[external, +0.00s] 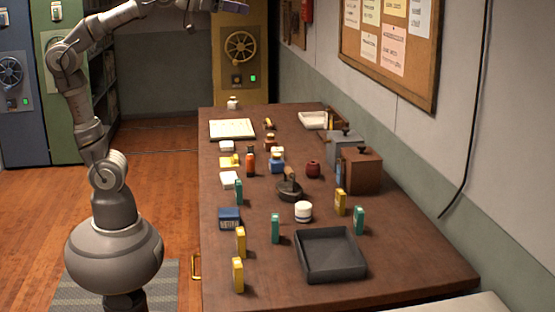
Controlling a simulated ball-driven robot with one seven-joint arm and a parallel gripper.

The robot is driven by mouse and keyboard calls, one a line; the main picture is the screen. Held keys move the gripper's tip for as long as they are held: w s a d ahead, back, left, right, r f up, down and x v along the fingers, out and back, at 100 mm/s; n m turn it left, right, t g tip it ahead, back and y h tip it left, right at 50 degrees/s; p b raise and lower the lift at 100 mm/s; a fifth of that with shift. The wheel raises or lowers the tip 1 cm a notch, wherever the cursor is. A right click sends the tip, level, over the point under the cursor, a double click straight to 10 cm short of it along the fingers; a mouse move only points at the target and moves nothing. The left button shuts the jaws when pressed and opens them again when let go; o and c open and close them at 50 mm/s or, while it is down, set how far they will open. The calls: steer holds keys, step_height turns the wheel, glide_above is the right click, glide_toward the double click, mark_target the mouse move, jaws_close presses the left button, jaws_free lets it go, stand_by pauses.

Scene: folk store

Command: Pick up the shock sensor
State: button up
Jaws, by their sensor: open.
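I cannot tell for sure which thing is the shock sensor. Small upright devices stand on the brown table (310,284): yellow ones at front left (238,275), behind it (241,242) and at right (340,202), and green ones at centre (275,228), right (359,220) and left (239,192). My gripper (214,5) is at the top edge of the external view, partly cut off, high above and apart from everything on the table. It is open, and nothing shows in it.
A dark empty tray (331,254) lies at front right. A blue box (229,218), a white jar (303,211), a dark stamp-like item (290,188) and a brown box (360,170) stand nearby. A wall bounds the right side.

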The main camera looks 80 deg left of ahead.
steer(key=o, duration=0.7)
steer(key=w+f+g+p, duration=0.25)
steer(key=w+f, duration=0.25)
steer(key=f, duration=0.4)
steer(key=g+p, duration=0.7)
steer(key=g, duration=0.6)
glide_above(238, 182)
steer(key=a, duration=0.1)
steer(key=shift+n, duration=0.3)
steer(key=f, duration=2.6)
steer(key=w+f, duration=0.1)
steer(key=f, duration=1.1)
steer(key=shift+f, duration=0.4)
steer(key=f+b, duration=0.1)
steer(key=f, duration=0.1)
steer(key=f+b, duration=0.1)
steer(key=f, duration=0.2)
steer(key=s+f+b, duration=0.1)
steer(key=f+b, duration=0.1)
steer(key=f, duration=0.1)
steer(key=shift+d+f, duration=0.15)
steer(key=shift+d, duration=0.25)
